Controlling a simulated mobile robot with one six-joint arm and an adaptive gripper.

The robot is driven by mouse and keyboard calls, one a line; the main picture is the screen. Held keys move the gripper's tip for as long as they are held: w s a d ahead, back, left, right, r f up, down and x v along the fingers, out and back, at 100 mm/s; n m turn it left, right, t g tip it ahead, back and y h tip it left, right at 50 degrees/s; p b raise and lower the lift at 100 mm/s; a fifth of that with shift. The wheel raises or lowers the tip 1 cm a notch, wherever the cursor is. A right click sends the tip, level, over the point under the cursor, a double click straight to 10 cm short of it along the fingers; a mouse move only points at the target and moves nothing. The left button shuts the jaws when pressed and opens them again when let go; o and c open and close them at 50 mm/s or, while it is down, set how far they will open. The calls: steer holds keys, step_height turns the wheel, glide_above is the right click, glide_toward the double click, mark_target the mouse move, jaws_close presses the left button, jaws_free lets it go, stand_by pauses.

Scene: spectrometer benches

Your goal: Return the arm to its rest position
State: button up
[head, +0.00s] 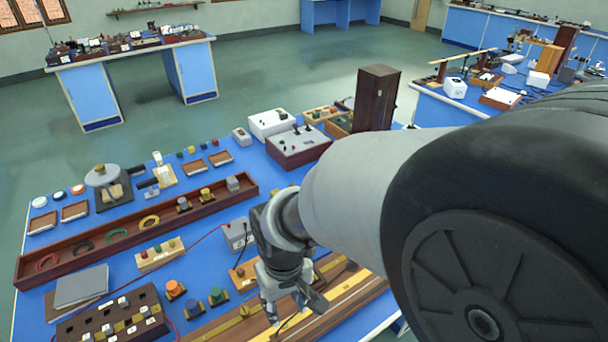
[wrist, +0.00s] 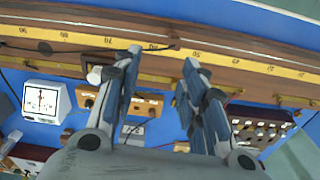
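My gripper (head: 283,301) is over the near part of the blue bench, above the long wooden board with a yellow scale. In the wrist view my gripper (wrist: 163,70) has its two fingers spread apart with nothing between them. The board with the yellow scale (wrist: 225,60) crosses behind the fingertips. My arm fills the right side of the head view and hides part of the bench. No rest mark or holder for the arm shows.
The blue bench (head: 120,262) holds a long wooden trough (head: 126,233), a wooden peg block (head: 115,320), white boxes and a tall dark wooden box (head: 376,97). A white meter (wrist: 42,101) and a terminal block (wrist: 255,128) flank my gripper below the board. Green floor (head: 270,70) lies clear beyond.

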steer(key=s+d+r+m+t, duration=0.2)
steer(key=s+d+r, duration=0.3)
steer(key=d+r, duration=0.2)
steer(key=s+d+r+m+t, duration=0.2)
steer(key=s+d+r, duration=0.3)
steer(key=d+r, duration=0.3)
steer(key=shift+s+d+m, duration=0.35)
steer(key=shift+d+m, duration=0.35)
steer(key=shift+d, duration=0.1)
